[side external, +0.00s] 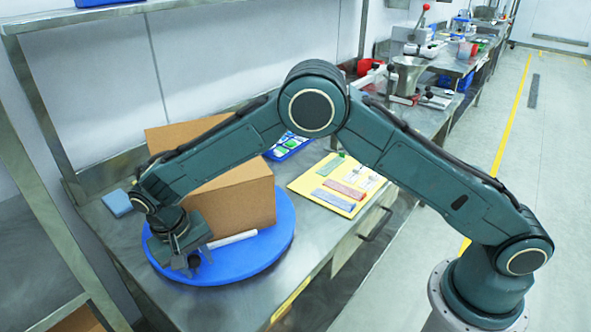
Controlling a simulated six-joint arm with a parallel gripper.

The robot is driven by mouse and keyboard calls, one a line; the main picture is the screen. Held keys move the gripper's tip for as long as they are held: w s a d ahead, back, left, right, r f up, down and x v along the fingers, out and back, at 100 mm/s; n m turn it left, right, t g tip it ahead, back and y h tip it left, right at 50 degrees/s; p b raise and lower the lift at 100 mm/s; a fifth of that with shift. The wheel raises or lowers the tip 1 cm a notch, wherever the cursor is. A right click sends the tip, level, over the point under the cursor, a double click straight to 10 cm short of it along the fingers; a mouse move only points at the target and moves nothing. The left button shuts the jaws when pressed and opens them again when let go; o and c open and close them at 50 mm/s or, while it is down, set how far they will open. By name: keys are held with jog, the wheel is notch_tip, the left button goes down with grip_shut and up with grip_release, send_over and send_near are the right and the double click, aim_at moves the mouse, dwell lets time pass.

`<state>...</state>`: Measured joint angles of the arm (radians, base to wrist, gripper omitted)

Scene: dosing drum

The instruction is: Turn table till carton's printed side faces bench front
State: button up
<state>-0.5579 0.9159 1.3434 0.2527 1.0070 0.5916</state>
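A brown cardboard carton (245,198) stands on a round blue turntable (270,262) on the steel bench. The carton faces I can see are plain brown, with no print showing. My arm crosses in front of the carton and hides part of it. My gripper (190,262) points down over the near left part of the turntable, close to the rim. A small dark round piece shows at its fingertips; I cannot tell whether it is a knob on the table or part of the gripper. A white rod (232,240) lies beside the gripper, near the carton's foot.
A yellow board (311,196) with colored strips lies on the bench right of the turntable. A blue tray (287,146) sits behind it, and a blue block (117,203) lies left of the turntable. Shelf posts stand at the left. Bench front has drawers.

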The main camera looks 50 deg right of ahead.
aim_at(237, 267)
jog(key=shift+s+d+n, duration=0.9)
jog(key=shift+s+n, duration=0.1)
jog(key=shift+s, duration=0.1)
jog(key=shift+s+d+n+t, duration=0.4)
jog(key=shift+s+d+n, duration=0.55)
jog(key=shift+d, duration=0.2)
jog(key=shift+s+d+n, duration=0.45)
jog(key=shift+d+n, duration=0.1)
jog(key=shift+d, duration=0.15)
notch_tip(237, 267, up, 14)
jog(key=a, duration=0.3)
jog(key=s+d+r, duration=0.2)
jog(key=d+r, duration=0.2)
jog(key=d, duration=0.1)
jog(key=s+d+r+t+y, duration=0.1)
jog(key=s+d+r, duration=0.2)
jog(key=d+r, duration=0.2)
jog(key=shift+s+d+m+t, duration=0.25)
jog(key=shift+d+m+t, duration=0.05)
jog(key=shift+d+m, duration=0.15)
